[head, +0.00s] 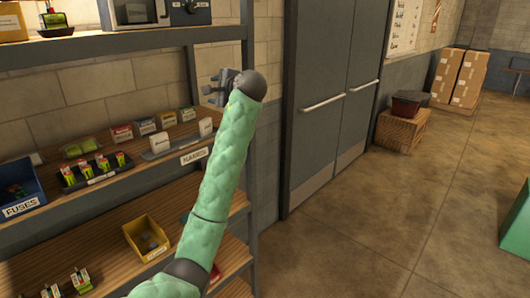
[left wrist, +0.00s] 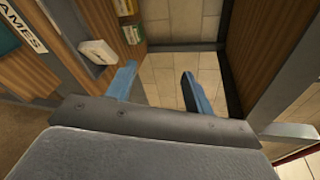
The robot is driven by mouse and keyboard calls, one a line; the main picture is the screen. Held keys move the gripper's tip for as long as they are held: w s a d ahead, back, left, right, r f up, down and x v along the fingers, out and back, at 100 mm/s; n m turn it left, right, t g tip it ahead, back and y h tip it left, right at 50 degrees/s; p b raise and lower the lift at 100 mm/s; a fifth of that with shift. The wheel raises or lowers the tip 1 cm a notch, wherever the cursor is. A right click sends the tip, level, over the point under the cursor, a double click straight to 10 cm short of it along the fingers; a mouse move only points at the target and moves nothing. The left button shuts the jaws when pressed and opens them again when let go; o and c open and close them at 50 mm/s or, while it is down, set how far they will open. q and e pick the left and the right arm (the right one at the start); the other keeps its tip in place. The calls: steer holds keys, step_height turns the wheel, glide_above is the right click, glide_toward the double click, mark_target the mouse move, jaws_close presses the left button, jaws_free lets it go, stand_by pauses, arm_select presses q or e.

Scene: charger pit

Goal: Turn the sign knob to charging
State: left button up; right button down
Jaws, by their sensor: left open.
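My left arm rises through the middle of the head view, and its dark gripper (head: 218,88) is partly hidden at the wrist, beside the shelf's upright. In the left wrist view the two blue fingers (left wrist: 160,88) stand apart with nothing between them; tiled wall shows beyond. A dark box with a small knob-like part (head: 190,9) stands on the top shelf at the upper edge of the head view, cut off there. I cannot tell whether it is the sign knob, and no charging marking is readable. My right gripper is not in view.
The middle shelf (head: 110,196) holds small boxes, white cards (head: 160,142) and a label reading NAMES (head: 193,156). A blue FUSES bin (head: 20,190) and a yellow bin (head: 147,238) are at the left. The grey upright (head: 246,190) stands close to my arm.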

mark_target(194, 9)
arm_select(q)
step_height(194, 9, up, 24)
steer(key=d+m+y, duration=0.1)
steer(key=y, duration=0.3)
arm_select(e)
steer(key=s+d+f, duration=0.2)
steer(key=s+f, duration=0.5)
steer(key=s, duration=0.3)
arm_select(q)
steer(key=p+x, duration=0.4)
steer(key=x, duration=0.1)
steer(key=shift+w+a, duration=0.15)
steer(key=shift+a, duration=0.2)
steer(key=shift+w+a+f+p, duration=0.2)
steer(key=shift+w+a+p, duration=0.3)
steer(key=shift+a, duration=0.15)
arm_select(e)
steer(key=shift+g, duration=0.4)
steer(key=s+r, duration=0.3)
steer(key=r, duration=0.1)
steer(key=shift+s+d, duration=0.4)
arm_select(q)
steer(key=c, duration=1)
steer(key=shift+o, duration=0.2)
steer(key=shift+f, duration=0.1)
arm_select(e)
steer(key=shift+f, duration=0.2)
